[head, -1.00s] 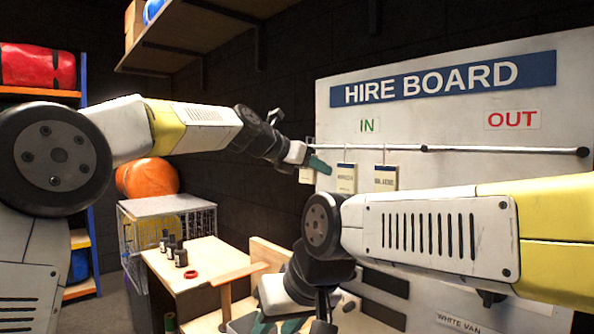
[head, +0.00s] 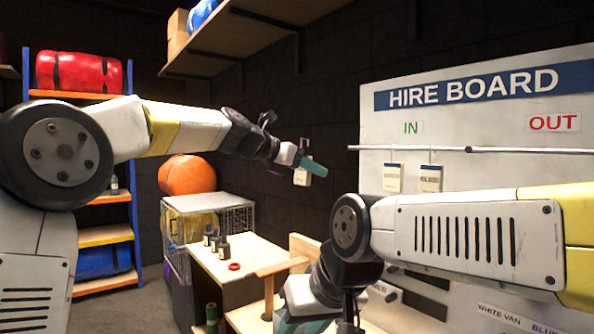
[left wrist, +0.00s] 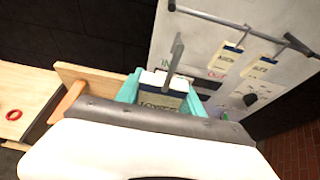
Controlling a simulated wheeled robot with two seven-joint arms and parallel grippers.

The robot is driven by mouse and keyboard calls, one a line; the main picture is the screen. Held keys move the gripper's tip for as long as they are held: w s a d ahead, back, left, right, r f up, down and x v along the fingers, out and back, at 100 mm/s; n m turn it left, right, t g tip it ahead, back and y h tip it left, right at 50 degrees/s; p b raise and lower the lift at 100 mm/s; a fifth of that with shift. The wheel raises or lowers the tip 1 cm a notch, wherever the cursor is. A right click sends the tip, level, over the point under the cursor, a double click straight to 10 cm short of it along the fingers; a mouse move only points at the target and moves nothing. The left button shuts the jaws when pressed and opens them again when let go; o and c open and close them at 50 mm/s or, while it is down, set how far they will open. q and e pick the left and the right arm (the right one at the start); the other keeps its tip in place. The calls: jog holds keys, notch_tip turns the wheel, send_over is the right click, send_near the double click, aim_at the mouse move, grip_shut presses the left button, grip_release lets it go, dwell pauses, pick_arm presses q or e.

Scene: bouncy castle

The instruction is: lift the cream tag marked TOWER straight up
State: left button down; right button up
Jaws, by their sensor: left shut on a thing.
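My left gripper (head: 311,166) has teal fingertips shut on a cream tag (head: 302,178), which hangs in the air left of the hire board (head: 470,110), clear of its rail. In the left wrist view the cream tag (left wrist: 160,101) sits between the two teal fingers, with a grey hook standing up from it. Its lettering is partly covered and hard to read. Two other cream tags, one on the left (head: 392,178) and one on the right (head: 430,178), hang from the rail (head: 520,150) under IN. My right gripper (head: 300,325) is low at the picture's bottom edge, mostly cut off.
A wooden bench (head: 225,262) with dark bottles and a red ring stands below my left arm. A wire crate (head: 240,217) and an orange roll (head: 187,175) are behind it. A shelf (head: 260,60) hangs above. My right forearm covers part of the board.

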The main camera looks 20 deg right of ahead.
dwell(0.3)
pick_arm(q)
jog(key=shift+r, duration=0.75)
jog(key=s+a, duration=0.3)
jog(key=a, duration=0.5)
jog(key=shift+a, duration=0.2)
jog(key=shift+f, duration=0.1)
